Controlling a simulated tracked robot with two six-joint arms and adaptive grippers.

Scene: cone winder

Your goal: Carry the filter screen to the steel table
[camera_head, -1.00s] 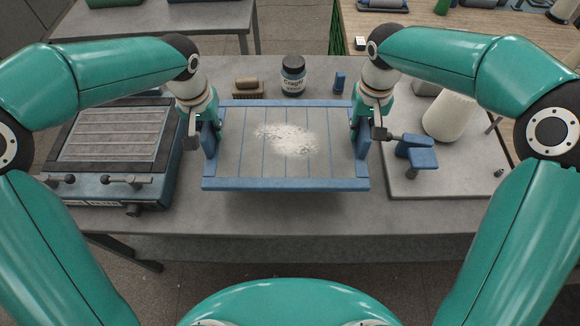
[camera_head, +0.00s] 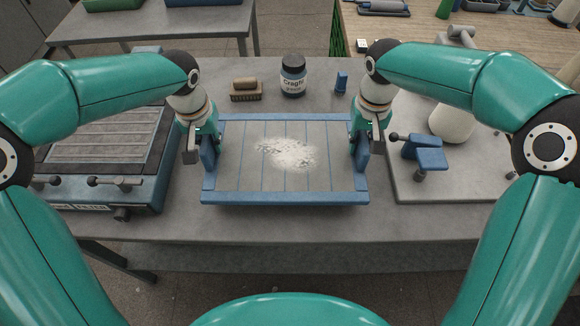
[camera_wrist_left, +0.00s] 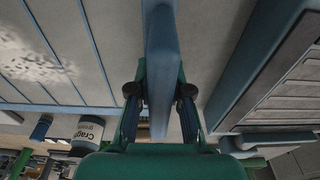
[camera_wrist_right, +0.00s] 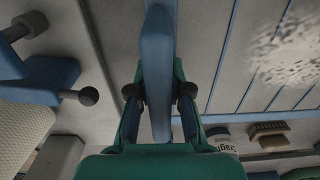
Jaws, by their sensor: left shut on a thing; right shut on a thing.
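The filter screen (camera_head: 240,172) is a blue-framed grey panel with a patch of white powder (camera_head: 288,152) on it. It is held level over the grey table in front of me. My left gripper (camera_head: 209,150) is shut on the blue upright grip at its left side; that grip (camera_wrist_left: 162,60) fills the middle of the left wrist view. My right gripper (camera_head: 361,148) is shut on the matching grip (camera_wrist_right: 157,60) at its right side. The screen hides the tabletop beneath it; I cannot tell the gap. Grey tables stand in front (camera_head: 300,222) and at back left (camera_head: 165,22).
A ridged tray machine (camera_head: 100,140) with knobs stands close on the left. A blue clamp-like fixture (camera_head: 428,155) and pale cone (camera_head: 450,122) stand on a plate at right. A labelled jar (camera_head: 292,76), brush (camera_head: 245,90) and small blue block (camera_head: 341,82) stand behind the screen.

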